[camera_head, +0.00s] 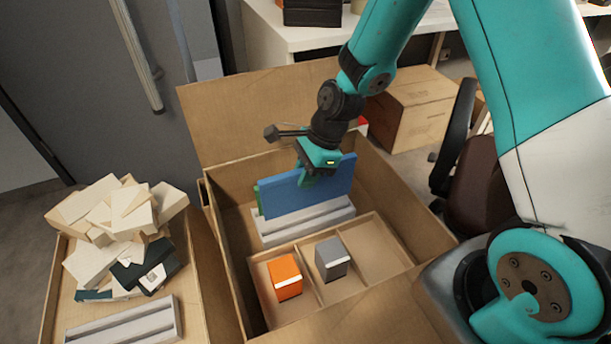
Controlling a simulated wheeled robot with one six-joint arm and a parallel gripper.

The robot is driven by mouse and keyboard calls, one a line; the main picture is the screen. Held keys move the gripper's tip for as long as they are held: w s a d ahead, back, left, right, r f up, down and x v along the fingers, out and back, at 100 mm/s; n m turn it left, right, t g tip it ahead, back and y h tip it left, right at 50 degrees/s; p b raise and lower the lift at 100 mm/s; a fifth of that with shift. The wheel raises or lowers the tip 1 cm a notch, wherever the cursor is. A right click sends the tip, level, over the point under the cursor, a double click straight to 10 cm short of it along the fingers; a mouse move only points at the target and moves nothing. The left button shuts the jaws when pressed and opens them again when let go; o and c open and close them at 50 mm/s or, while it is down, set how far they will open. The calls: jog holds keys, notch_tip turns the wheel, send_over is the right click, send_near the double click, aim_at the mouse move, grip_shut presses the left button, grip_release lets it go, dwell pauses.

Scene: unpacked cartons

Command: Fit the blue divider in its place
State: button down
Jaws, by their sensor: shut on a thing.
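The blue divider (305,188) is an upright flat panel inside the open carton (222,225). My gripper (312,178) is shut on its upper edge from above. The divider stands right behind a light grey slotted block (305,222) in the carton, its lower edge close to the block's grooves. I cannot tell whether it sits in a groove or is just above or behind one. A green edge (260,200) shows behind the divider at its left; most of that thing is hidden.
In the carton's front, a compartmented tray (375,245) holds an orange box (285,277) and a grey box (330,259); its right compartment looks empty. At left, a surface bears piled pale boxes (115,215) and another grey slotted block (125,325). The carton's flap (225,115) stands up behind.

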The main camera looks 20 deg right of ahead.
aim_at(300, 209)
jog(key=shift+f+b, duration=1.75)
jog(key=shift+f, duration=0.05)
jog(key=shift+r+p, duration=0.2)
jog(key=shift+p, duration=0.2)
jog(key=shift+a, duration=0.1)
jog(key=shift+f, duration=0.2)
jog(key=shift+f+b, duration=0.85)
jog(key=shift+f, duration=1.4)
jog(key=c, duration=1)
grip_release()
jog(key=shift+r, duration=0.15)
jog(key=p+v, duration=0.6)
jog(key=v, duration=1.1)
jog(key=shift+r, duration=0.1)
